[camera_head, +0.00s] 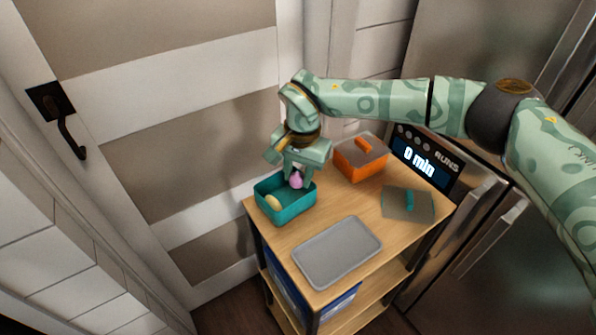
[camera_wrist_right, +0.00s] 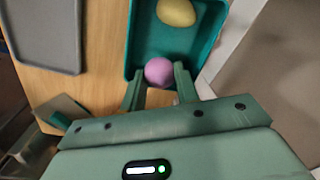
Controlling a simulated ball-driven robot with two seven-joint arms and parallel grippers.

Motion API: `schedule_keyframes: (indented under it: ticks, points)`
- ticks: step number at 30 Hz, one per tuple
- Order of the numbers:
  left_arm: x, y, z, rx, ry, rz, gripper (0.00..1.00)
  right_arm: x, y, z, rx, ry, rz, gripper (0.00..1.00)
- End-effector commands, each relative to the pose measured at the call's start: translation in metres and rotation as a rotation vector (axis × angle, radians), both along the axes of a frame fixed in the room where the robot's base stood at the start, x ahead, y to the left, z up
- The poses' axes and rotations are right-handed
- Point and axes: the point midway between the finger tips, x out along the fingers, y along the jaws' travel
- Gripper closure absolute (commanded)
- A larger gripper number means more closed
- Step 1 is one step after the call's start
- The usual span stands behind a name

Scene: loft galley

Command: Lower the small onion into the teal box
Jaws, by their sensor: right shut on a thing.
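The small onion (camera_head: 296,181) is a purple-pink ball held between the fingers of my right gripper (camera_head: 298,174). The teal box (camera_head: 286,215) is open on the left back part of the cart top. The onion is over the box's inside near its back right wall; I cannot tell whether it touches the floor. In the right wrist view the onion (camera_wrist_right: 159,71) sits between the two fingertips, over the teal box (camera_wrist_right: 128,40). A yellow potato-like thing (camera_head: 273,202) lies in the box, and it also shows in the wrist view (camera_wrist_right: 176,12). My left gripper is not in view.
A grey tray (camera_head: 337,252) lies at the cart's front. An orange box (camera_head: 361,163) with a lid stands behind, right of the teal box. A clear lid with a teal handle (camera_head: 408,203) lies at the right. A display (camera_head: 421,160) reads "0 min". Bare wood (camera_head: 340,203) lies between them.

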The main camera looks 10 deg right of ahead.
Motion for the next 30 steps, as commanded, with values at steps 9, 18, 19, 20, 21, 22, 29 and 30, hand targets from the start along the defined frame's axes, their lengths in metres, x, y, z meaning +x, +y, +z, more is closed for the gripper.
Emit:
schedule_keyframes:
  ticks: [9, 18, 19, 20, 21, 22, 29, 30]
  points:
    - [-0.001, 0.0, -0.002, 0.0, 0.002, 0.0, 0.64, 0.0, 0.0, -0.005, 0.0, 0.0, 0.0, 0.91]
    - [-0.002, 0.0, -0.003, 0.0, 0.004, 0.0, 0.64, 0.0, 0.0, -0.01, -0.001, 0.001, 0.0, 0.91]
    - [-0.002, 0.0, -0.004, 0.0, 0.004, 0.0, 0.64, 0.0, 0.0, -0.01, -0.001, 0.001, 0.0, 0.91]
    - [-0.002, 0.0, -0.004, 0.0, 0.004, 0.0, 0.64, 0.0, 0.0, -0.011, -0.001, 0.001, 0.0, 0.91]
    - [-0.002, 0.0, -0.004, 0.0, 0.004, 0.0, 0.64, 0.0, 0.0, -0.011, -0.001, 0.001, 0.0, 0.91]
    - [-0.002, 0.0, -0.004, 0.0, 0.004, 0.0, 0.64, 0.0, 0.0, -0.012, -0.001, 0.001, 0.0, 0.91]
    - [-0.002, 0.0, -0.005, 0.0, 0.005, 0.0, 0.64, 0.0, 0.0, -0.015, -0.001, 0.001, 0.0, 0.91]
    - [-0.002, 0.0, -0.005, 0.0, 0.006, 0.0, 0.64, 0.0, 0.0, -0.016, -0.001, 0.001, 0.0, 0.91]
